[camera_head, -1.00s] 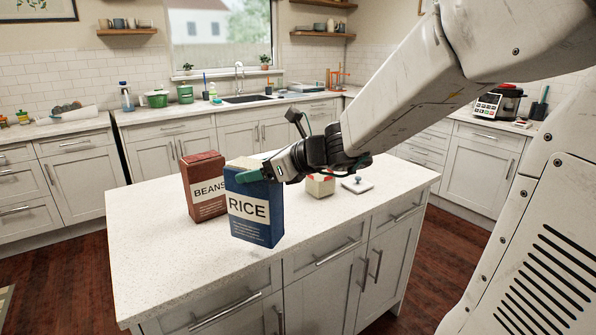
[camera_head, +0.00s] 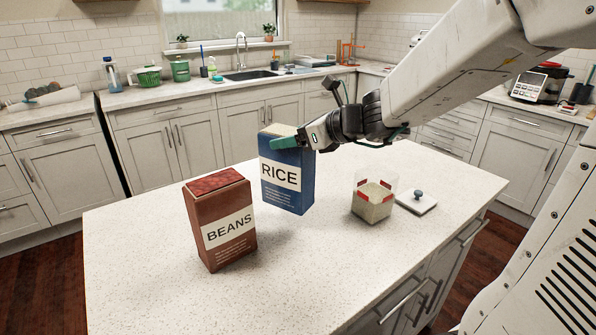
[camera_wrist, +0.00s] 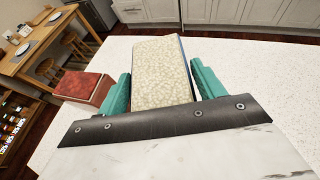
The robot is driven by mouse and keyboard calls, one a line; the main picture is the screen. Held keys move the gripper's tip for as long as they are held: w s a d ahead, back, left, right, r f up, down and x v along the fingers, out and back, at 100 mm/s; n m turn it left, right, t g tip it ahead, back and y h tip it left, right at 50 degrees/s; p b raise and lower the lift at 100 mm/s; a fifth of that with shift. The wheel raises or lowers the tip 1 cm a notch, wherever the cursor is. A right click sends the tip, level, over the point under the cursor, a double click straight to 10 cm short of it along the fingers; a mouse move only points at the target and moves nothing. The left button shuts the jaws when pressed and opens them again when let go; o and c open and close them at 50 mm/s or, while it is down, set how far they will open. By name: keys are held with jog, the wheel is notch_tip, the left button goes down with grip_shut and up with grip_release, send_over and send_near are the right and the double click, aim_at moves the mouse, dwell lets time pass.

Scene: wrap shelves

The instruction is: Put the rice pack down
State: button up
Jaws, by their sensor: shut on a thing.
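The blue rice pack (camera_head: 286,178) is upright in my gripper (camera_head: 292,141), near the middle of the island counter. My gripper is shut on the pack's upper part from the right, with teal fingers on both sides.
A red-brown beans pack (camera_head: 222,225) stands to the left and nearer. A clear container (camera_head: 373,200) with grain inside stands to the right, and a white lid (camera_head: 416,202) with a knob lies beside it. The counter's front middle is clear.

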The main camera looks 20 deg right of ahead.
jog(key=w+f, duration=0.2)
jog(key=w, duration=0.5)
jog(key=w+a+f, duration=0.1)
jog(key=w+f, duration=0.2)
jog(key=w, duration=0.5)
jog(key=shift+w, duration=0.25)
jog(key=shift+f, duration=0.15)
jog(key=o, duration=1.9)
jog(key=shift+o, duration=0.2)
